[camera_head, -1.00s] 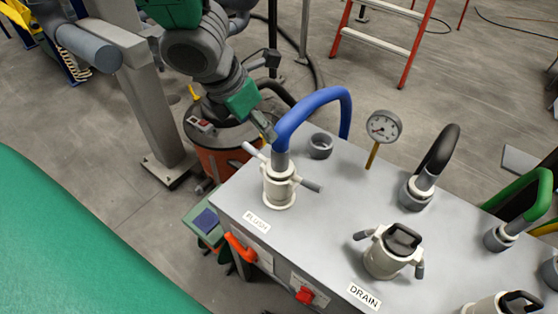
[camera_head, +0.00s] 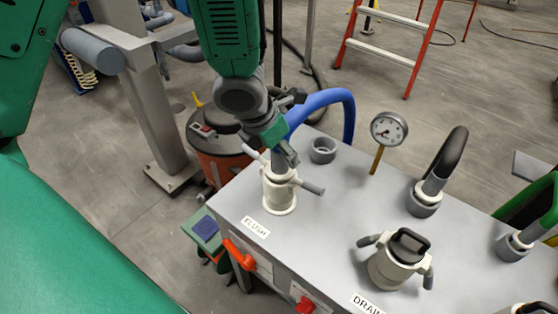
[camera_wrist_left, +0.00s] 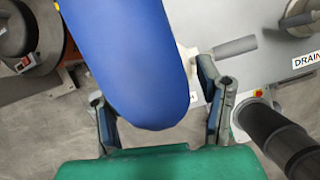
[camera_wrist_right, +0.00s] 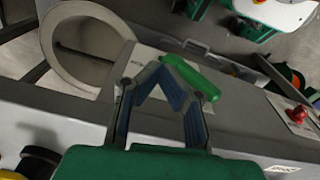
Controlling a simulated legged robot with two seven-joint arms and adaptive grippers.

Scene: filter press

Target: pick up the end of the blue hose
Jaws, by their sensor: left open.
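The blue hose (camera_head: 325,97) arches up from behind the grey cabinet. Its near end comes down to the white coupling with side levers (camera_head: 280,190) beside the FLUSH label. My left gripper (camera_head: 287,153) is open at this end, just above the coupling, and hides part of the hose. In the left wrist view the blue hose (camera_wrist_left: 135,60) fills the space ahead of and between the open fingers (camera_wrist_left: 160,115); contact cannot be told. My right gripper (camera_wrist_right: 160,78) shows only in its wrist view, with fingertips close together near a green handle (camera_wrist_right: 190,76).
The grey cabinet (camera_head: 330,225) carries an empty round socket (camera_head: 322,150), a pressure gauge (camera_head: 388,130), a black hose (camera_head: 440,165) and the DRAIN coupling (camera_head: 395,262). An orange drum (camera_head: 215,160) stands behind the cabinet's left side. A red ladder (camera_head: 430,45) is farther back.

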